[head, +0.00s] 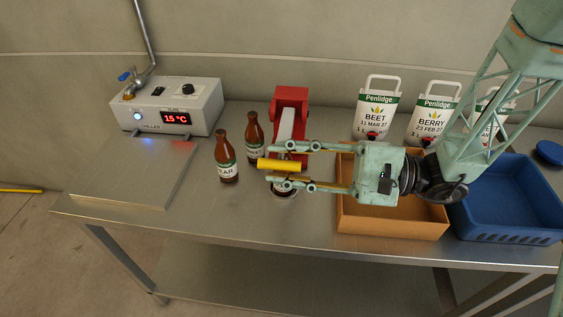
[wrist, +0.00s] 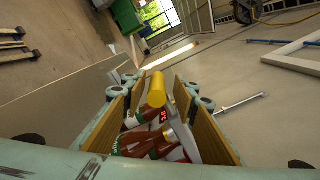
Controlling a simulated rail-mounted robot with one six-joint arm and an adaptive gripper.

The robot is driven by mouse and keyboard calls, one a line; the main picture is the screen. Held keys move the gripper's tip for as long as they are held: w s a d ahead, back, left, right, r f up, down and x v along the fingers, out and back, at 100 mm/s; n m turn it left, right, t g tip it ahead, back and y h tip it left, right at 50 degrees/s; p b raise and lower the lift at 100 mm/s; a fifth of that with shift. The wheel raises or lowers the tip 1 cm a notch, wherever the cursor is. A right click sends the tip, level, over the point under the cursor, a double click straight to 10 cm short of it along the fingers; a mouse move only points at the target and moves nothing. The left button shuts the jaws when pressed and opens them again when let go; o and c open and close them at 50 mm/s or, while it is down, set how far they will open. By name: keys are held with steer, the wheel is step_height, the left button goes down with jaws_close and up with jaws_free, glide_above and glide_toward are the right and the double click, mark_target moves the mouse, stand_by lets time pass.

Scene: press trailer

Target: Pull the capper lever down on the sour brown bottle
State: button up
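The red capper (head: 291,98) stands on the steel table, with a grey lever arm and a yellow lever handle (head: 282,165). My gripper (head: 276,166) is open, its two fingers on either side of the yellow handle. In the wrist view the handle (wrist: 156,92) lies between the spread fingers, with gaps visible at the sides. Two brown bottles stand left of the capper: a front one (head: 226,158) with a partly readable label and a rear one (head: 254,132). A further bottle's lower part seems to show below my fingers, mostly hidden. I cannot read which bottle is sour.
A chiller box (head: 168,104) reading 15 °C and a tap stand at the left. White Penlidge pouches (head: 375,112) stand behind my arm. An orange-brown tray (head: 390,226) and a blue crate (head: 508,238) are at the right.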

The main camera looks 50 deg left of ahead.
steer(key=shift+w+d, duration=0.1)
steer(key=v, duration=1.1)
steer(key=shift+w+d, duration=0.25)
stand_by(0.5)
stand_by(0.4)
steer(key=shift+d, duration=0.1)
steer(key=s+d+r+t+h, duration=0.3)
steer(key=d+r+t+h, duration=0.1)
steer(key=d, duration=1.1)
steer(key=s+d+r+t+h, duration=0.4)
steer(key=d+r+t+h, duration=0.1)
steer(key=d, duration=1.1)
steer(key=s+d+r+m+t+h, duration=0.1)
steer(key=s+d+r+t+h, duration=0.2)
steer(key=d, duration=1.2)
steer(key=shift+d+r+t+h, duration=0.25)
steer(key=shift+r+t+h, duration=0.55)
steer(key=shift+t, duration=1)
